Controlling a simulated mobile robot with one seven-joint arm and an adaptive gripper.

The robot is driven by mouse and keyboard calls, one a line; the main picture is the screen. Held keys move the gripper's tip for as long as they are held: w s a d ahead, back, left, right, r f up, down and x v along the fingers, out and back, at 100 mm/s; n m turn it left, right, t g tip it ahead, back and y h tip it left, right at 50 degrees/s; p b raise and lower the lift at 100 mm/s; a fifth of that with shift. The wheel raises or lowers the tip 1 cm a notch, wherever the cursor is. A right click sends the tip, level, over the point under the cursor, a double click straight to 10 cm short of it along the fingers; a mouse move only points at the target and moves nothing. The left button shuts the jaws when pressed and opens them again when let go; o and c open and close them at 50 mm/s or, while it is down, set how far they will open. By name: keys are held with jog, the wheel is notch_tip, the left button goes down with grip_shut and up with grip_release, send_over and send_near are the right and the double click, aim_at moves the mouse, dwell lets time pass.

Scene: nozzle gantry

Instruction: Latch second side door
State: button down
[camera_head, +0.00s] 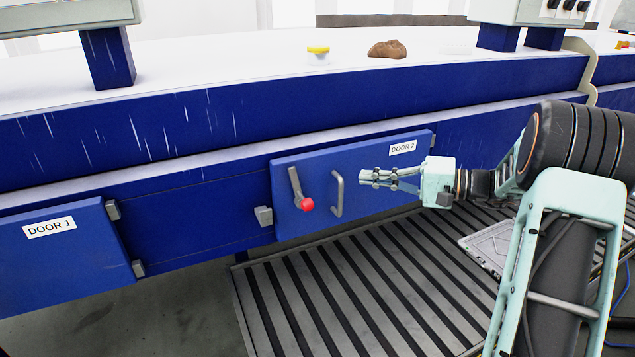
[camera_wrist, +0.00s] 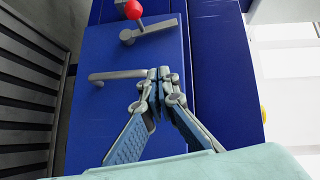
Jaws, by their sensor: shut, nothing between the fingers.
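Door 2 (camera_head: 385,200) is a blue panel low on the machine's side, with a "DOOR 2" label at its upper right. Its left edge shows some thickness; I cannot tell whether it sits fully flush. A grey latch lever (camera_head: 295,184) with a red ball knob (camera_head: 307,204) slants down on its left part. A grey pull handle (camera_head: 338,194) stands upright right of the lever. My gripper (camera_head: 363,178) is shut and empty in front of the door, right of the handle. In the wrist view, the fingertips (camera_wrist: 159,74) appear beside the handle (camera_wrist: 118,75); contact is unclear. The lever (camera_wrist: 150,28) lies beyond.
Door 1 (camera_head: 75,255) is at the left, with grey blocks at its right edge. A grey block (camera_head: 263,215) sits left of Door 2. A slatted platform (camera_head: 330,290) lies below. A yellow-topped button (camera_head: 318,55) and brown lump (camera_head: 387,49) are on the white top.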

jog(key=shift+a, duration=0.1)
jog(key=p, duration=0.1)
send_near(314, 181)
jog(key=a, duration=0.1)
jog(key=w+a+r, duration=0.1)
jog(key=a, duration=0.3)
jog(key=shift+w+a+r, duration=0.1)
jog(key=shift+w+r, duration=0.2)
jog(key=shift+w, duration=0.05)
jog(key=a, duration=0.2)
jog(key=s+a+p, duration=0.1)
jog(key=shift+a+f, duration=0.1)
jog(key=shift+f, duration=0.25)
jog(key=shift+s+a+f, duration=0.1)
jog(key=shift+a+f, duration=0.05)
jog(key=shift+a, duration=0.25)
